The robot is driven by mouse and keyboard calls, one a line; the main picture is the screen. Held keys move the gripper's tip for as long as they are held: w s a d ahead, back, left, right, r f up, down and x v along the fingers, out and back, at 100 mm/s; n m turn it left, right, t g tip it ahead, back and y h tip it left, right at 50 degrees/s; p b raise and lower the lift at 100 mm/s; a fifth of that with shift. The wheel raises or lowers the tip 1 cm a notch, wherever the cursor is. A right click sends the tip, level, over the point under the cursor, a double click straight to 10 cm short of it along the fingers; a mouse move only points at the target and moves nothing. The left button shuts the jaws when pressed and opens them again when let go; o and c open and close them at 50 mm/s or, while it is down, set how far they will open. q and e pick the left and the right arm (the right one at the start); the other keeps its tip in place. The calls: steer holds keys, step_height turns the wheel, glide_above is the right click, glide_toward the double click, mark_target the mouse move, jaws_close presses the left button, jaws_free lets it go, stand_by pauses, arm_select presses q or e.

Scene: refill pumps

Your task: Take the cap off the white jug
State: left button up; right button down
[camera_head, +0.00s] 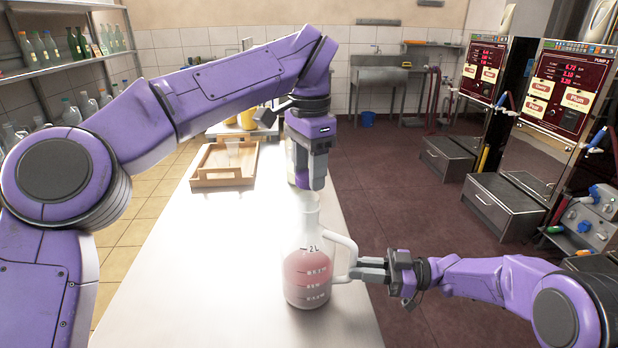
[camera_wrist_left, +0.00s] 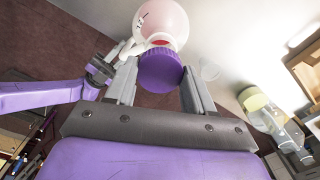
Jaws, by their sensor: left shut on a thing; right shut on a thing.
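The white jug (camera_head: 305,272) is see-through with pink liquid, volume marks and a white side handle (camera_head: 347,252). It stands upright on the table. My right gripper (camera_head: 362,269) is shut on the handle from the right. My left gripper (camera_head: 308,184) points down just above the jug's neck and is shut on the purple cap (camera_wrist_left: 161,70). In the left wrist view the cap sits between both fingers (camera_wrist_left: 160,88). The jug (camera_wrist_left: 163,20) shows beyond it with a red patch at its neck, so the cap looks off the mouth, close above it.
The white table (camera_head: 190,285) is mostly clear at left. A wooden tray (camera_head: 222,182) stands further back. Another yellowish vessel (camera_wrist_left: 262,108) shows in the left wrist view. Pump cabinets (camera_head: 560,95) stand at right and bottle shelves (camera_head: 60,62) at left.

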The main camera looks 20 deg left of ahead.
arm_select(q)
steer(key=shift+r, duration=0.9)
arm_select(e)
steer(key=shift+s+f, duration=0.1)
steer(key=shift+f, duration=0.2)
steer(key=c, duration=1.2)
jaws_free()
arm_select(q)
steer(key=shift+w+a+f, duration=0.1)
steer(key=shift+w+a, duration=0.05)
arm_select(e)
steer(key=shift+o, duration=1.1)
steer(key=shift+a+r, duration=0.1)
